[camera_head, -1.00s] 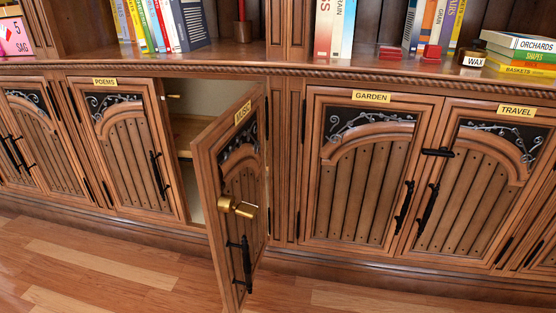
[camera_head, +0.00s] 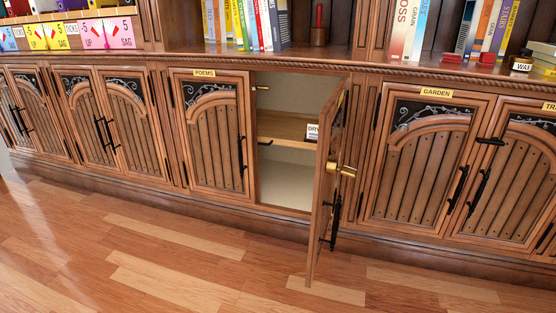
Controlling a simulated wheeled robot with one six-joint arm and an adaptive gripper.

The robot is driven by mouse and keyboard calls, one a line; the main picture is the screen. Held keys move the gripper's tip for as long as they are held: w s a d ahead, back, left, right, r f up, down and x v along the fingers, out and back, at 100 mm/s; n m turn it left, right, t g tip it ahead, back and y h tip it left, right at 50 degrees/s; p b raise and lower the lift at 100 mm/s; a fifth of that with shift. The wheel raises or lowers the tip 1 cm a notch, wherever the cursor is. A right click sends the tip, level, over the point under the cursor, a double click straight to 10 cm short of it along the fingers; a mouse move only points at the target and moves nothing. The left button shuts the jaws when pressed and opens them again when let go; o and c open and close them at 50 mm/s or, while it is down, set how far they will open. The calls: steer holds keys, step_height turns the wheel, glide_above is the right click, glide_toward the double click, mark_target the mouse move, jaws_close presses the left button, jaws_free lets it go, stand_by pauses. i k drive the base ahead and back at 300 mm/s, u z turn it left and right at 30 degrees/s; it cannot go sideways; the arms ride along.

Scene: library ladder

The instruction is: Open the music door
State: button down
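The music door (camera_head: 328,190) stands swung out from the cabinet, seen nearly edge-on. A brass knob or latch (camera_head: 345,170) sticks out from its middle, and a black handle (camera_head: 335,222) is lower down. Its label is too edge-on to read now. Behind it the cabinet interior (camera_head: 287,185) is visible, with a wooden shelf (camera_head: 285,125) and a small white tag reading "DRY" (camera_head: 312,132) partly hidden by the door. My gripper is not in view.
The closed poems door (camera_head: 212,135) is left of the opening. The closed garden door (camera_head: 420,160) is to the right. Books (camera_head: 260,25) and gauge-like boxes (camera_head: 75,35) stand on the ledge above. The wooden floor (camera_head: 150,240) in front is clear.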

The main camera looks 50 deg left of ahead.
mark_target(331, 117)
steer(key=u, duration=1)
